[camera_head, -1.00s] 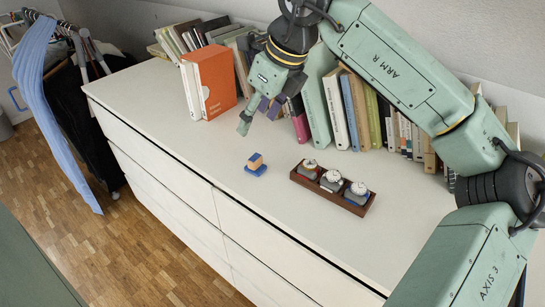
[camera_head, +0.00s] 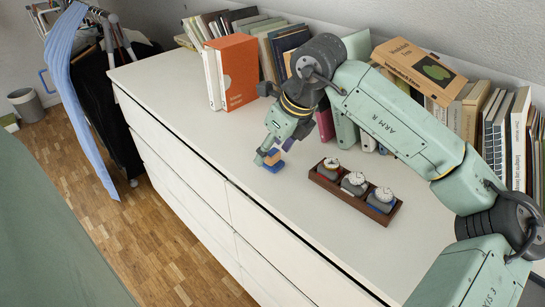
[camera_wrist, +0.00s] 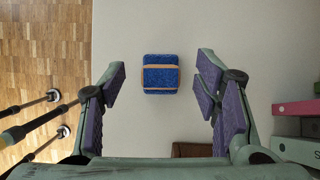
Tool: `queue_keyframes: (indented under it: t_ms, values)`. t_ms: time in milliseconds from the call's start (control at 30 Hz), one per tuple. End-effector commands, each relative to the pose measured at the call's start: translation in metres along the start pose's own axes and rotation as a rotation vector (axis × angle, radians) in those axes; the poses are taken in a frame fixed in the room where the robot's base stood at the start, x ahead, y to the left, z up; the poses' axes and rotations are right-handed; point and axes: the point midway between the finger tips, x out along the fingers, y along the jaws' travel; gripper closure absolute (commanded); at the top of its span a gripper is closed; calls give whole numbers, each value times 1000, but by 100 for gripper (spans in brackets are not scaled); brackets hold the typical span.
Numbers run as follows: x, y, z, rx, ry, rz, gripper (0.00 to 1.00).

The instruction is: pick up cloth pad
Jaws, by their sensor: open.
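The cloth pad (camera_wrist: 161,58) is a blue, roughly square piece with orange-tan bands, seen from above in the wrist view. In the head view its blue base (camera_head: 273,167) rests on the white dresser top, with a tan upper part partly hidden by my fingers. My gripper (camera_head: 273,153) points down at the pad from above. In the wrist view the open purple-padded fingers of my gripper (camera_wrist: 162,84) stand to the left and right of the pad, with clear gaps on both sides. Nothing is held.
A dark wooden tray (camera_head: 350,207) with three white-faced round items stands right of the pad. An orange box (camera_head: 238,72) and books (camera_head: 480,115) line the back wall. The dresser top (camera_head: 175,95) is clear to the left. Clothes hang beyond its left end.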

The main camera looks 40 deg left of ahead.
Motion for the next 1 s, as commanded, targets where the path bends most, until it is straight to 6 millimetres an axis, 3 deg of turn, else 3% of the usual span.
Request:
queue_keyframes:
  t_ms: [167, 433, 1000]
  values:
    - [18, 0, 0, 0, 0, 1, 43]
    - [20, 0, 0, 0, -1, -1, 45]
    - [20, 0, 0, 1, 0, 0, 83]
